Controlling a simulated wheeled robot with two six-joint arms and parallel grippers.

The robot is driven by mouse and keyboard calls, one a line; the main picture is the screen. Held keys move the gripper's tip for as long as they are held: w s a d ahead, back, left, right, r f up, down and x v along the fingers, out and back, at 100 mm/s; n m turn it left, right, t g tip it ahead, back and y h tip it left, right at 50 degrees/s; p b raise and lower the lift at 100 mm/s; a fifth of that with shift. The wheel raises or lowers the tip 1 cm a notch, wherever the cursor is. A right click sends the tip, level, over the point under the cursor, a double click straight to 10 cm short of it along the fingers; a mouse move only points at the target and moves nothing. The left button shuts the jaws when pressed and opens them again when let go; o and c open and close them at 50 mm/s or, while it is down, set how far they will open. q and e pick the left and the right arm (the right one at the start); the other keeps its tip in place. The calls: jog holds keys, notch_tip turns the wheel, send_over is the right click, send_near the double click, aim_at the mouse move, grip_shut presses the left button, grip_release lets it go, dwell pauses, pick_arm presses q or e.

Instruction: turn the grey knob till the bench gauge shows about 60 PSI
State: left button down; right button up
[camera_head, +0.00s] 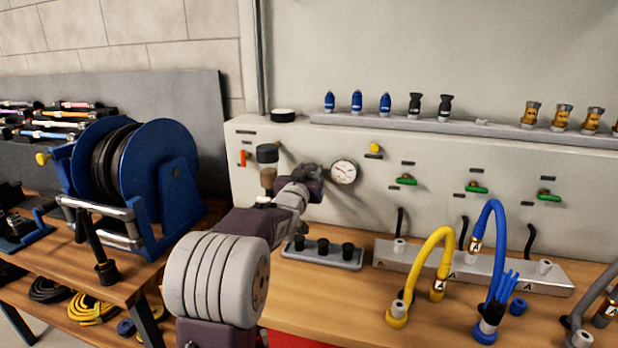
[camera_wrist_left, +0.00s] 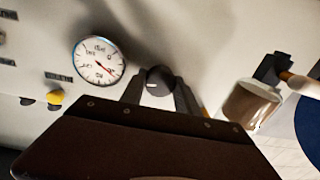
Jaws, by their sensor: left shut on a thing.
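The round white bench gauge (camera_head: 343,173) is on the light panel, just right of my left gripper (camera_head: 312,176) in the head view. It also shows in the left wrist view (camera_wrist_left: 98,60), tilted, with a red needle; I cannot read the pressure surely. The dark grey knob (camera_wrist_left: 158,80) sits between the two fingers of my left gripper (camera_wrist_left: 158,92), which are shut on it. A small light mark shows on the knob's face. In the head view the knob is hidden by the gripper. My right gripper is in neither view.
A filter bowl (camera_head: 267,158) and a red lever (camera_head: 244,157) are left of the gripper. A yellow button (camera_head: 375,148) and green valve handles (camera_head: 406,180) are to the right. Below stand a grey tray (camera_head: 322,254) with black pieces and yellow (camera_head: 432,265) and blue hoses (camera_head: 491,245).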

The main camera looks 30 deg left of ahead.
pick_arm(q)
jog(key=shift+f+m+b, duration=0.1)
jog(key=shift+m+b, duration=1.1)
jog(key=shift+m, duration=0.7)
jog(key=c, duration=0.9)
grip_release()
jog(key=shift+d, duration=0.1)
jog(key=shift+s, duration=0.15)
jog(key=v, duration=0.8)
jog(key=shift+s+d, duration=0.1)
jog(key=shift+s, duration=0.3)
